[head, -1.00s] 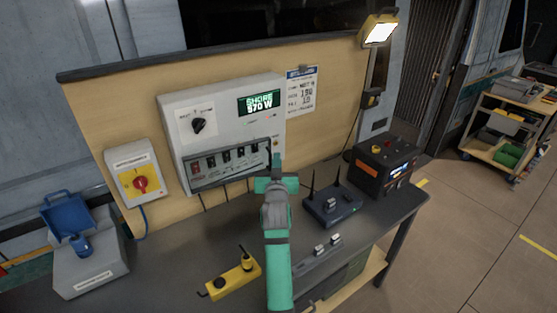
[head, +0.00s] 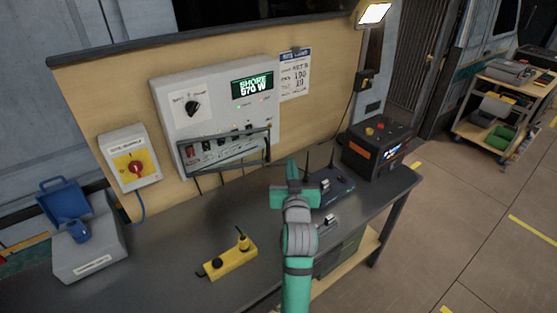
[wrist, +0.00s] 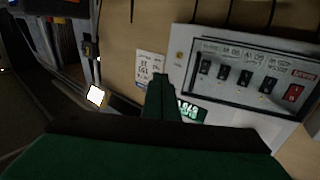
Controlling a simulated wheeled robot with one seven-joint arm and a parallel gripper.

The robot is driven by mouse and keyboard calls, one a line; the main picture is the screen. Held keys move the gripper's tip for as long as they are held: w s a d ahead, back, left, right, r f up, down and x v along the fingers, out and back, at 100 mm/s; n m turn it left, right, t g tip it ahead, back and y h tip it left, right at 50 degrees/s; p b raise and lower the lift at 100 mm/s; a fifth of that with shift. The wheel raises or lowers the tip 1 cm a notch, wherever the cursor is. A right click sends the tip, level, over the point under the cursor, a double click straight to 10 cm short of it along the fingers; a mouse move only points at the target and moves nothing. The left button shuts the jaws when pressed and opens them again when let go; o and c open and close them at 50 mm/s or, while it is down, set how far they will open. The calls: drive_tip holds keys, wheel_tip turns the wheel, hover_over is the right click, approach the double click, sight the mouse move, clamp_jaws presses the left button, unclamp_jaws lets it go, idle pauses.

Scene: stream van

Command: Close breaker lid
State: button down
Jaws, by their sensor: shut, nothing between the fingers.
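The breaker lid (head: 235,158) is a clear pane in a dark frame, at the lower part of the white power panel (head: 212,75). In the head view it lies across the row of breaker switches, the leftmost one red. The wrist view shows the lid frame (wrist: 194,68) around several black switches and the red one, seen upside down. Whether it sits flush or stands out from the panel I cannot tell. My gripper (head: 291,168) is shut and empty, right of and below the lid, apart from it. Its fingers also show in the wrist view (wrist: 160,82).
On the bench are a black router (head: 333,190) near my gripper, a black and orange power unit (head: 378,148), a yellow power strip (head: 230,262) and a grey box with a blue cover (head: 90,250). A red rotary switch (head: 135,169) is left of the panel.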

approach(268, 154)
drive_tip(key=shift+n+y, duration=0.4)
drive_tip(key=w, duration=0.6)
drive_tip(key=shift+w+a+f, duration=0.15)
drive_tip(key=shift+w, duration=0.05)
idle(0.5)
